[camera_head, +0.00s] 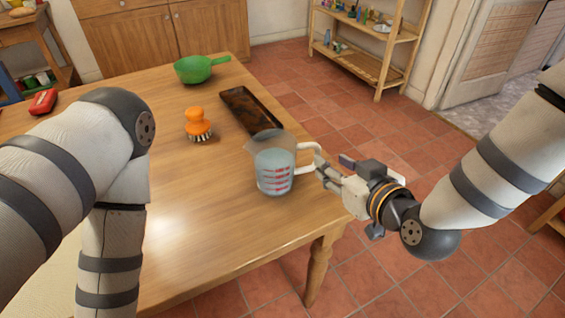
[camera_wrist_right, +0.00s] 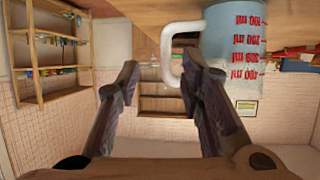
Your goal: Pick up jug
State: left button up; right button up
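The jug (camera_head: 273,172) is a clear measuring jug with red markings and a white handle. It stands upright near the table's right edge, handle to the right. My right gripper (camera_head: 322,174) is at the handle, coming from the right. In the right wrist view, the jug (camera_wrist_right: 236,42) is at the top right and its handle (camera_wrist_right: 168,54) shows between the two spread fingers (camera_wrist_right: 160,70), nearer one finger. I cannot tell whether that finger touches the handle. My left arm shows at the left, but its gripper is out of view.
On the wooden table (camera_head: 205,235) are a dark tray (camera_head: 250,110) behind the jug, an orange brush (camera_head: 198,125), a green pan (camera_head: 195,69) and a red object (camera_head: 42,102). A wooden shelf (camera_head: 365,65) stands beyond. The table's front middle is clear.

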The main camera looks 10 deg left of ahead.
jog(key=x, duration=0.7)
jog(key=shift+s+a+b, duration=0.2)
jog(key=shift+a+b, duration=0.1)
jog(key=shift+b, duration=0.1)
jog(key=shift+r, duration=0.15)
jog(key=shift+c, duration=0.4)
grip_shut()
